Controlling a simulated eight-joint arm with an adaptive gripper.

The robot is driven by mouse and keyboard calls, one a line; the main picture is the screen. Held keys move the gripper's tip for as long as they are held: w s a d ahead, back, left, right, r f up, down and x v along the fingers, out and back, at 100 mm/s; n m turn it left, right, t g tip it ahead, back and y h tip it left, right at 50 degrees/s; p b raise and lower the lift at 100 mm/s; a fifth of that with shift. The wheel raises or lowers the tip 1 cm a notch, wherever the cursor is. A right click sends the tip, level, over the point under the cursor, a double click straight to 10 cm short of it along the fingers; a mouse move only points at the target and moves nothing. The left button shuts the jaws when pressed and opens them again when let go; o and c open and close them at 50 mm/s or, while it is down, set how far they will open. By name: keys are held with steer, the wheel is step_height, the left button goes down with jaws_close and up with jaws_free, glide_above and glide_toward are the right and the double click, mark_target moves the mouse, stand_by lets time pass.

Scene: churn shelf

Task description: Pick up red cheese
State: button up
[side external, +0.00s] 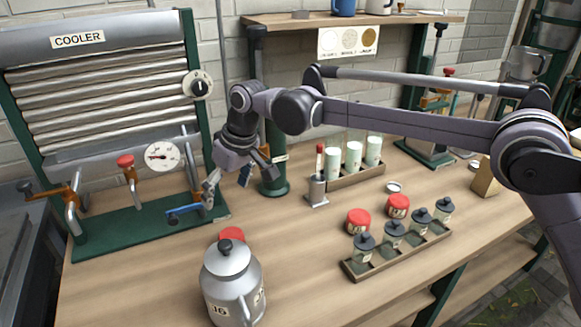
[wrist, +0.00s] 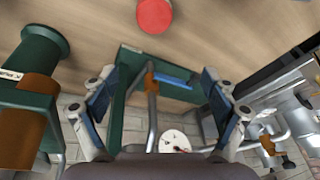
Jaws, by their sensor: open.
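Two red round cheeses with pale labelled sides, one nearer (side external: 358,221) and one farther (side external: 397,206), sit on the wooden bench right of centre. A third red round top (side external: 232,234) shows behind the metal churn (side external: 231,283), which hides most of it. My gripper (side external: 240,181) hangs above the bench beside the cooler stand, apart from all the red cheeses. In the wrist view its two fingers (wrist: 158,82) are spread with nothing held between them.
The cooler's green base (side external: 150,225) with a blue-handled tap (side external: 186,210) is close to my gripper. A green post (side external: 274,175) stands to its right. Racks of milk bottles (side external: 355,175) and small lidded jars (side external: 395,252) stand farther right. The bench centre is clear.

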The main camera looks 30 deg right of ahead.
mark_target(231, 235)
steer(key=f, duration=0.2)
steer(key=f+n, duration=0.1)
steer(key=s+f+n+g+h, duration=0.1)
steer(key=f, duration=0.1)
steer(key=shift+d+f, duration=0.35)
steer(key=shift+d, duration=0.05)
steer(key=f, duration=0.5)
steer(key=shift+w+a, duration=0.25)
steer(key=shift+w, duration=0.15)
steer(key=shift+w+a+f, duration=0.15)
steer(key=shift+f, duration=0.7)
steer(key=shift+w+a+f, duration=0.15)
steer(key=shift+w+f, duration=0.05)
steer(key=shift+f, duration=0.65)
steer(key=shift+w+a+f, duration=0.15)
steer(key=shift+f, duration=0.7)
steer(key=c, duration=1.4)
